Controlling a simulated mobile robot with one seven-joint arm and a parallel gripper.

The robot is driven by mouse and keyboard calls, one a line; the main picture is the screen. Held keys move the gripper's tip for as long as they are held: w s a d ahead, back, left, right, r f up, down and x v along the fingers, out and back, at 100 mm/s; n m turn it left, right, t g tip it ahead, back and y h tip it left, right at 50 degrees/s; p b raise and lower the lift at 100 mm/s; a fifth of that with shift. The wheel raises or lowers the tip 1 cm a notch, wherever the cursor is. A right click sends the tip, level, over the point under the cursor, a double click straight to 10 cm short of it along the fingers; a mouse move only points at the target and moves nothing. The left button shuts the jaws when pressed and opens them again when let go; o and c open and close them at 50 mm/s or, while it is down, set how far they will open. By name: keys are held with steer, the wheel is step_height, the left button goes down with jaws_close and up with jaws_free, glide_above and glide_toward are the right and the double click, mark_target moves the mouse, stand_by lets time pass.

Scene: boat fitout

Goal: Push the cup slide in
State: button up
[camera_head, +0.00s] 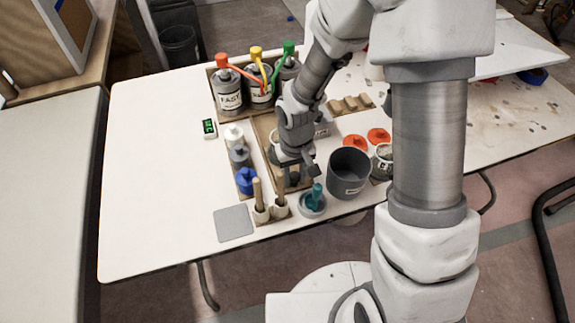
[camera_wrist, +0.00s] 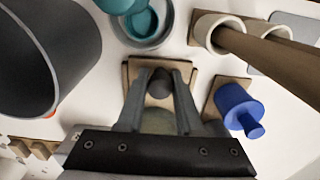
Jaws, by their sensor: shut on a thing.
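The cup slide shows in the wrist view as a small wooden board (camera_wrist: 185,70) with a dark round knob (camera_wrist: 160,80). My gripper (camera_wrist: 158,92) has one finger on each side of the knob and is shut on it. Behind the knob, between the fingers, a pale rounded shape shows, partly hidden by the gripper. In the head view my gripper (camera_head: 293,175) is low over the table, at the near end of a wooden tray (camera_head: 262,128). There my gripper hides most of the slide, so how far it sticks out cannot be told.
A dark grey pot (camera_head: 348,175) stands close right of my gripper. A teal-handled tool in a round dish (camera_head: 312,205) and wooden-handled tools in white holders (camera_head: 262,214) stand in front. A blue bottle (camera_head: 245,181) is close left. The table's left is clear.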

mark_target(279, 140)
steer(key=shift+w+a, duration=0.6)
steer(key=shift+w, duration=1.45)
steer(key=shift+w+a, duration=0.6)
steer(key=shift+w, duration=1.4)
steer(key=shift+w+a, duration=0.6)
steer(key=shift+w, duration=1.45)
steer(key=o, duration=1.5)
steer(key=shift+o, duration=0.2)
steer(key=shift+r, duration=0.1)
steer(key=shift+r+p, duration=2.45)
steer(key=shift+r, duration=1)
steer(key=s+d+r+t+p, duration=0.1)
steer(key=s+d+r, duration=0.2)
steer(key=r, duration=0.4)
steer(key=s+d+r+m+t, duration=0.1)
steer(key=s+d+r, duration=0.2)
steer(key=r, duration=0.5)
steer(key=s+d+r+t+p, duration=0.1)
steer(key=s+d+r, duration=0.15)
steer(key=r, duration=0.45)
steer(key=s+d+r+m+t+p, duration=0.1)
steer(key=s+r, duration=0.3)
steer(key=s, duration=0.4)
steer(key=s+d+r+m+t+p, duration=0.1)
steer(key=s+d+r, duration=0.3)
steer(key=s, duration=0.4)
steer(key=shift+d+r+t, duration=0.3)
steer(key=shift+d+r, duration=0.05)
steer(key=shift+r, duration=0.1)
